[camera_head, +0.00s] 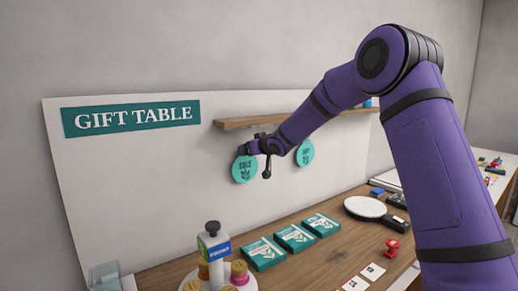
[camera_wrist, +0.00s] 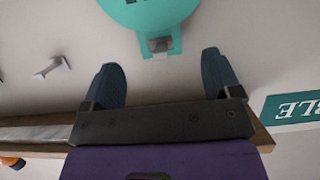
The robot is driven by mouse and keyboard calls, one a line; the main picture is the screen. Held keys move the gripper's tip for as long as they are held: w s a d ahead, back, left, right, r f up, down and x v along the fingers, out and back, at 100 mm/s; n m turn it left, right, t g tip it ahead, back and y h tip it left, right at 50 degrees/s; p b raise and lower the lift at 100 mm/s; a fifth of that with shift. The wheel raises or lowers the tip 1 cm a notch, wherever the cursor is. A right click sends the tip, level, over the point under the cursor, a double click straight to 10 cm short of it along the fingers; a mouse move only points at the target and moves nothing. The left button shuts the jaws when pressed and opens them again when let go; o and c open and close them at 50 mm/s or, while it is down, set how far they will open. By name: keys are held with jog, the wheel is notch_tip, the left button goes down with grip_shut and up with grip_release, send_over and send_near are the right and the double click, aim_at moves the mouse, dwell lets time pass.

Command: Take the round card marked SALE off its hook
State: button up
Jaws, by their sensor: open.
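The round teal card marked SALE (camera_head: 243,174) hangs on the white back panel, below the left part of the wooden shelf. My gripper (camera_wrist: 160,62) is open and empty. Its two dark blue fingers point toward the card, one on each side of the tab and apart from it. In the head view my gripper (camera_head: 256,154) is at the card's upper right and hides part of the surroundings.
A second round teal card (camera_head: 305,153) hangs to the right; its word is unclear. An empty hook (camera_wrist: 52,67) shows in the wrist view. The wooden shelf (camera_head: 236,122) runs just above. Below, the counter holds teal boxes (camera_head: 294,238), a bottle (camera_head: 214,250) and a white paddle-shaped object (camera_head: 365,207).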

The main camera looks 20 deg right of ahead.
aim_at(245, 165)
jog(key=shift+x, duration=2.25)
jog(key=c, duration=1)
